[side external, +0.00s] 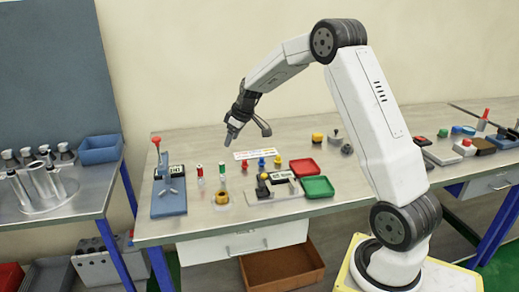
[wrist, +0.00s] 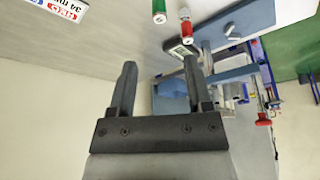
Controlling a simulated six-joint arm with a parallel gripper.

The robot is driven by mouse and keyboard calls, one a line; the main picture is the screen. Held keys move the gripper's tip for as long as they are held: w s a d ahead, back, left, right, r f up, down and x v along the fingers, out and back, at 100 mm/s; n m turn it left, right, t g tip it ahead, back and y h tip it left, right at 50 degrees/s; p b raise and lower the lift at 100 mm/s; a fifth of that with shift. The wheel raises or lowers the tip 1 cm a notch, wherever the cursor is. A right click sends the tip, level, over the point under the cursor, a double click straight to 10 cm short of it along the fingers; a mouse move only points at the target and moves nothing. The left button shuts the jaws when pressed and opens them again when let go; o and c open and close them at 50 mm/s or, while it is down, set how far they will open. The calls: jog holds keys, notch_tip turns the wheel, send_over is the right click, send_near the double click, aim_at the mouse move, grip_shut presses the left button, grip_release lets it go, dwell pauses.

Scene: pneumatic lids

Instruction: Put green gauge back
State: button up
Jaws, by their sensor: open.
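A green-topped gauge (side external: 222,168) stands upright on the table beside a red-topped one (side external: 200,170). In the wrist view the green gauge (wrist: 159,10) is cut by the top edge, with the red one (wrist: 186,28) to its right. My gripper (side external: 229,138) is in the air above the table, above the green gauge in the side view. In the wrist view my gripper's two fingers (wrist: 161,66) are apart with nothing between them. I cannot tell from these views which place belongs to the green gauge.
A blue fixture with a red-handled lever (side external: 168,200) stands left of the gauges. A grey block base (side external: 275,193), red tray (side external: 305,167) and green tray (side external: 318,187) lie to the right. A white label strip (side external: 255,153) lies behind. The back left tabletop is clear.

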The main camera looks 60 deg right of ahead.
dwell(0.3)
jog(key=s+a+f+m+g, duration=0.1)
jog(key=s+a+f, duration=0.1)
jog(key=s+a, duration=0.9)
jog(key=s+a+f, duration=0.2)
jog(key=s+a, duration=0.9)
jog(key=shift+s+a+f+m+g+h, duration=0.3)
jog(key=shift+s+a+m+g, duration=0.05)
jog(key=shift+s+m+g, duration=0.05)
